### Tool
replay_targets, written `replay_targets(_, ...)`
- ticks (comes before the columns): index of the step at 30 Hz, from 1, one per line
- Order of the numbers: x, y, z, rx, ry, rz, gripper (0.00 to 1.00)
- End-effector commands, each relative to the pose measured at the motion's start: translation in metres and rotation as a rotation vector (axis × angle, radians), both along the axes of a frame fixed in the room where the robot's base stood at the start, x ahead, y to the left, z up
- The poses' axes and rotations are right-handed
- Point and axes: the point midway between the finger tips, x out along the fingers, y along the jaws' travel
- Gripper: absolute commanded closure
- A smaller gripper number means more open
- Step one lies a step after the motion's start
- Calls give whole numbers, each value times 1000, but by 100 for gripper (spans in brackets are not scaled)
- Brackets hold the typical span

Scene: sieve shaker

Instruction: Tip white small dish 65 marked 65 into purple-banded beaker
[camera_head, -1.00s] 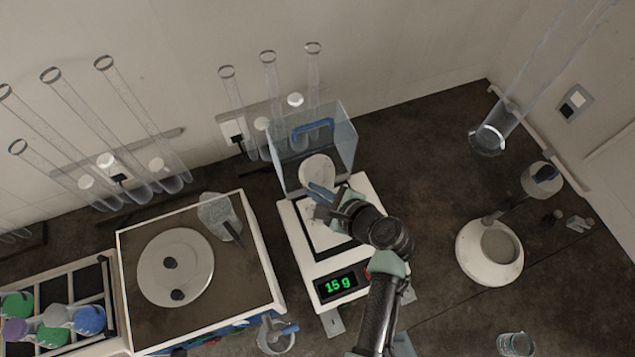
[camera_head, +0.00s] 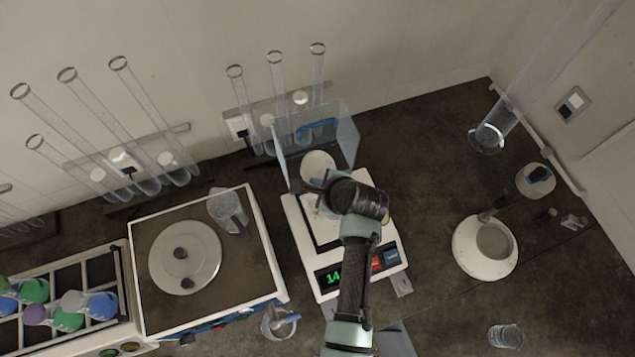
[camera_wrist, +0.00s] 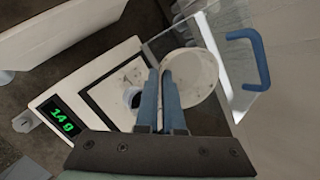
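A white round dish (camera_head: 318,164) is at the back of the balance, by the clear shield. It also shows in the wrist view (camera_wrist: 196,78), with small specks inside. No mark 65 can be read on it. My gripper (camera_head: 322,184) is above the balance, and its blue-grey fingers (camera_wrist: 163,72) are nearly together at the dish's near rim, seemingly pinching it. A small dark-rimmed round thing (camera_wrist: 134,98) on the balance pan is partly hidden by a finger. I cannot tell whether it is the beaker; no purple band is visible on any beaker.
The balance (camera_head: 318,281) reads 14 g. Its clear shield (camera_head: 345,135) has a blue handle (camera_wrist: 250,52). A shaker-like box (camera_head: 140,300) and bottle rack (camera_head: 120,262) stand left. Glass beakers (camera_head: 505,337) (camera_head: 278,325) stand in front.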

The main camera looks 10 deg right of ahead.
Motion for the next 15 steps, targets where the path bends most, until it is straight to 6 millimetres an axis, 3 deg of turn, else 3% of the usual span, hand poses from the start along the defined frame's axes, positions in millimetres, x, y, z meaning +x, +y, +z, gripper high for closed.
replay_targets(15, 2, 2, 2, -84, 84, 2, 100)
